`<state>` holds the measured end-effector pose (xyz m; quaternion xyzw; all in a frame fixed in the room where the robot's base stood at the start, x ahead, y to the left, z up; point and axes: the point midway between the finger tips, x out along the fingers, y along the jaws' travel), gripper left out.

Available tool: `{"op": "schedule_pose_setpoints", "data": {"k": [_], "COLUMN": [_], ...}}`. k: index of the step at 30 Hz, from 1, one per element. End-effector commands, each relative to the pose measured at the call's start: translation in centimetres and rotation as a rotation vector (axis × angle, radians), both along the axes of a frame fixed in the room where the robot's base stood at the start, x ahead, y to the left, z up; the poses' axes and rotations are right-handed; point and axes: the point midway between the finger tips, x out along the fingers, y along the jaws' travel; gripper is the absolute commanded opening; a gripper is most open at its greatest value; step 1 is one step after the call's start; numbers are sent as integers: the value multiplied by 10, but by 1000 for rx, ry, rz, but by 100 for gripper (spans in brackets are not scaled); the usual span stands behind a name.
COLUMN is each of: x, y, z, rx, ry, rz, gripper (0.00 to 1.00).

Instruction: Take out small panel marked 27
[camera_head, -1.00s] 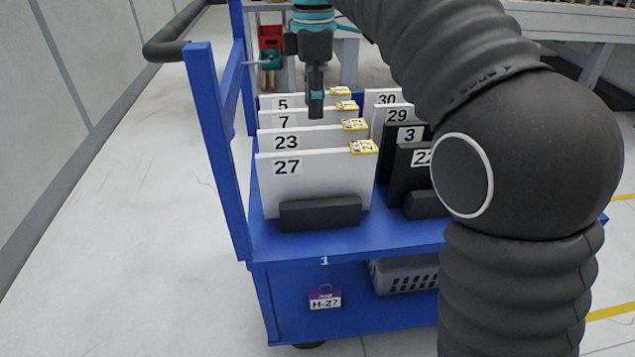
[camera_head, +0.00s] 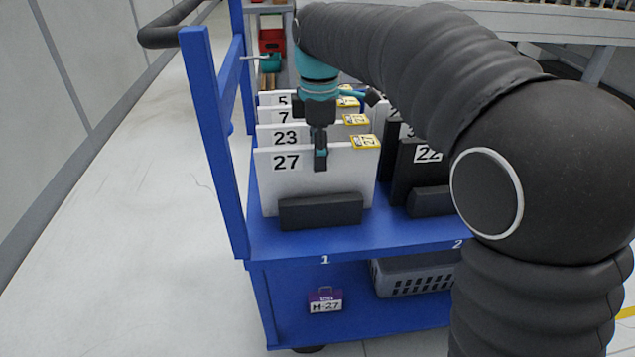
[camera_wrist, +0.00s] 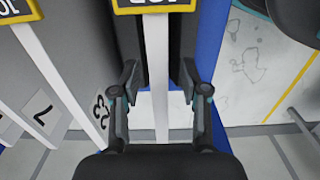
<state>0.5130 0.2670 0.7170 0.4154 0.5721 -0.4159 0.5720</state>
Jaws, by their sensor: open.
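The small white panel marked 27 (camera_head: 335,180) stands upright at the front of the blue cart's left row, in a dark holder (camera_head: 320,211). A yellow tag (camera_head: 365,142) sits on its top right corner. My gripper (camera_head: 320,160) is at its top edge, near the middle, pointing down. In the wrist view the panel's white top edge (camera_wrist: 157,110) runs between the two open fingers (camera_wrist: 157,82), with a visible gap on each side. I cannot tell how far down the fingers reach behind the panel.
White panels 23 (camera_head: 285,139), 7 (camera_head: 284,117) and 5 (camera_head: 284,100) stand close behind. Dark panel 22 (camera_head: 428,154) is to the right. The cart's blue post (camera_head: 213,140) rises on the left. A grey basket (camera_head: 415,278) is on the lower shelf. The floor left of the cart is clear.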

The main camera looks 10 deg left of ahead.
Motion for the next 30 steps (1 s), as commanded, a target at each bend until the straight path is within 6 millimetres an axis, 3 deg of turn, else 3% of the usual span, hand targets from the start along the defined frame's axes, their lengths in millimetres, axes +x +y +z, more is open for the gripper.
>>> {"op": "schedule_pose_setpoints", "data": {"k": [8,14,30], "x": [0,0,0], "y": [0,0,0], "z": [-3,-3,4], "rx": [0,0,2], "ry": [-1,-1,-2], "rz": [0,0,0], "gripper": [45,0,0]}}
